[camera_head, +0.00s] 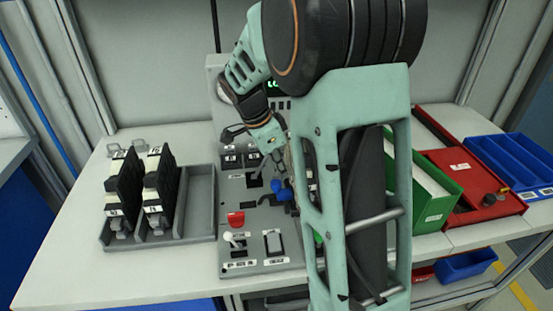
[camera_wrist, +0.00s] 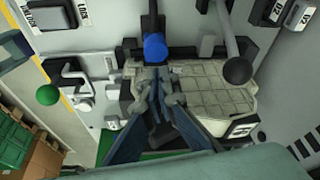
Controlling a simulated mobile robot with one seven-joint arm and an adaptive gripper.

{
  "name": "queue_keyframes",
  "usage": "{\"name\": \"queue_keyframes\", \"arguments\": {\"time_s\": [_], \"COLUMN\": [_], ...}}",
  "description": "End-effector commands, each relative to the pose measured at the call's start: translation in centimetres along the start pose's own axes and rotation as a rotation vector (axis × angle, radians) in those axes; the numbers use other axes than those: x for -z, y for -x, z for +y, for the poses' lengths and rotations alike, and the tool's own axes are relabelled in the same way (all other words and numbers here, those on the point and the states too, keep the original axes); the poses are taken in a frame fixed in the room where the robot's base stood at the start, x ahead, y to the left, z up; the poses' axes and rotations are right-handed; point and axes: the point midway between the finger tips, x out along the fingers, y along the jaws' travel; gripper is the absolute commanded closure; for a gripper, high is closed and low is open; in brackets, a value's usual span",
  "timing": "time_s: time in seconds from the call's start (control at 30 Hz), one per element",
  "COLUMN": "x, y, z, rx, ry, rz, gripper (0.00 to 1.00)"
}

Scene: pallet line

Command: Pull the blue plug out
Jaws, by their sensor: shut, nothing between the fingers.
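The blue plug (camera_head: 285,194) is at the middle of the grey control panel (camera_head: 262,224), partly behind my arm. In the wrist view its round blue end (camera_wrist: 155,47) shows near the top centre, beside a dark upright part. My gripper (camera_wrist: 155,82) is shut and empty, its fingertips just below the blue end in that view. I cannot tell whether they touch it. In the head view my gripper (camera_head: 281,172) is just above the plug and partly hidden by my arm. How the plug sits in its socket is hidden.
The panel has a red button (camera_head: 236,218), a white-knobbed lever (camera_head: 230,238) and switches. A black-knobbed lever (camera_wrist: 237,68) stands right of the plug in the wrist view. A grey rack (camera_head: 200,205) with black modules stands left. Green (camera_head: 436,207), red (camera_head: 478,190) and blue (camera_head: 517,160) bins stand right.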

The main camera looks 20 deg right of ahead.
Motion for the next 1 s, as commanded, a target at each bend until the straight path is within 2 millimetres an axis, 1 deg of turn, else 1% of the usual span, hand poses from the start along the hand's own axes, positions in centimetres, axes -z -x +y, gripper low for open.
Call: {"name": "queue_keyframes", "arguments": {"time_s": [0.03,0.1,0.2,0.6,0.67,0.9,1.0], "x": [0.0,0.0,0.0,-0.1,-0.4,-3.0,-3.4], "y": [-0.7,-1.4,-2.0,-2.1,-2.1,-1.3,-1.0], "z": [0.0,0.0,0.0,-0.1,-0.2,-0.9,-1.0], "rx": [-0.002,-0.001,0.0,0.002,0.003,0.005,0.003], "ry": [0.0,0.0,0.001,0.002,0.002,0.004,0.003], "rz": [0.0,0.0,0.0,0.0,0.0,-0.001,-0.002], "gripper": [1.0,1.0,1.0,1.0,1.0,1.0,1.0]}}
